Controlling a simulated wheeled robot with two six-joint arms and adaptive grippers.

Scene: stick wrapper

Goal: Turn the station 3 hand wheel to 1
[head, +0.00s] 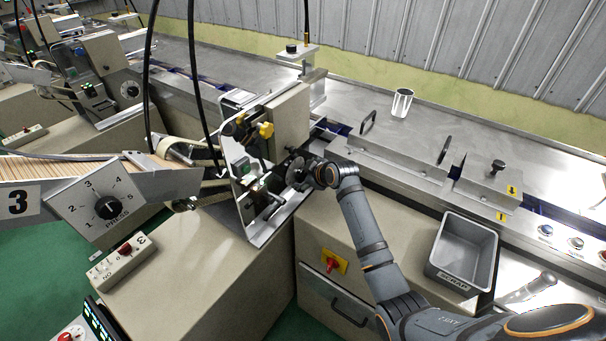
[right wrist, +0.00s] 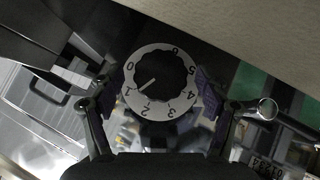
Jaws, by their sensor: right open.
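The hand wheel (right wrist: 165,80) shows in the right wrist view as a black knob on a white numbered ring. Its white pointer line points to the lower left, at or very near the 1. In the head view the wheel (head: 296,170) is a small disc on the station's side, partly covered by my gripper. My right gripper (head: 310,173) is at the wheel. In the right wrist view its fingers (right wrist: 155,92) stand open on both sides of the ring; I cannot tell whether they touch it. My left gripper is out of view.
The labelling head (head: 288,118) stands beside my gripper. A grey scrap bin (head: 463,252) sits to the right.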

